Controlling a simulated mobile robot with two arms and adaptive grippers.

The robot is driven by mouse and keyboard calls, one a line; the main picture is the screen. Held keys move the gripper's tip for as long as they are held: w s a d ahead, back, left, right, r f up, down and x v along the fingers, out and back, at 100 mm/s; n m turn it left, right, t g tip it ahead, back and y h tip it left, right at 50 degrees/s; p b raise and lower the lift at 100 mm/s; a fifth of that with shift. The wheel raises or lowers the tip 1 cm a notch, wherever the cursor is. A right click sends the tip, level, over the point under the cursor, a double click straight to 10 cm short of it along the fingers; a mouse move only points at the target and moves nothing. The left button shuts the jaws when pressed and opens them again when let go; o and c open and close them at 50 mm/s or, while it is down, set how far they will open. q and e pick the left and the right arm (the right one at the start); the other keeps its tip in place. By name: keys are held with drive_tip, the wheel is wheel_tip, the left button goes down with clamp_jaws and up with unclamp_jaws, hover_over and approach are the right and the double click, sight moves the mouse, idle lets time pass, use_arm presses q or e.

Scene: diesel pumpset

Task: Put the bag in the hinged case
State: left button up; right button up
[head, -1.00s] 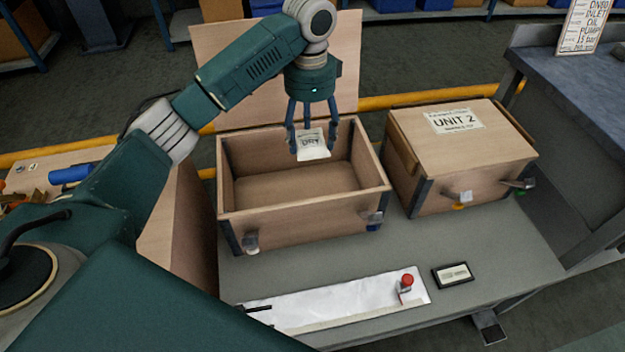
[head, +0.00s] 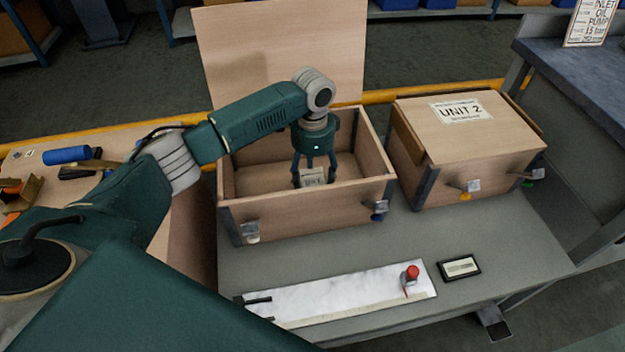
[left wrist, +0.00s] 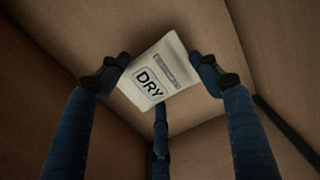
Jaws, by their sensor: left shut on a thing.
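The white bag (head: 313,177), with dark print, is held in my left gripper (head: 313,178), inside the open hinged case (head: 305,214). In the left wrist view the bag (left wrist: 156,75) reads "DRY" and sits between the blue fingers of the left gripper (left wrist: 158,80), with the wooden walls around it. The case is a wooden box with its lid (head: 285,50) raised at the back. Its front wall hides the case floor below the bag, so I cannot tell whether the bag touches the floor. My right gripper is not in view.
A closed wooden case marked "UNIT 2" (head: 465,140) stands close on the right. In front lie a white sheet (head: 340,297), a red-topped item (head: 411,273) and a small dark-framed plate (head: 459,267). A side bench at left holds a blue cylinder (head: 67,155) and tools.

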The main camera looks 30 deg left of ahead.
sight(312, 177)
use_arm(q)
drive_tip(key=shift+f, duration=0.8)
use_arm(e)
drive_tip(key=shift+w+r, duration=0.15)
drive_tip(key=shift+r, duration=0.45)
use_arm(q)
drive_tip(key=shift+f, duration=0.1)
drive_tip(key=o, duration=1.3)
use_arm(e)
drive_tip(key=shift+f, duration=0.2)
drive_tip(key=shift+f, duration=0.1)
use_arm(q)
drive_tip(key=shift+r+p, duration=1.3)
drive_tip(key=shift+r, duration=4.85)
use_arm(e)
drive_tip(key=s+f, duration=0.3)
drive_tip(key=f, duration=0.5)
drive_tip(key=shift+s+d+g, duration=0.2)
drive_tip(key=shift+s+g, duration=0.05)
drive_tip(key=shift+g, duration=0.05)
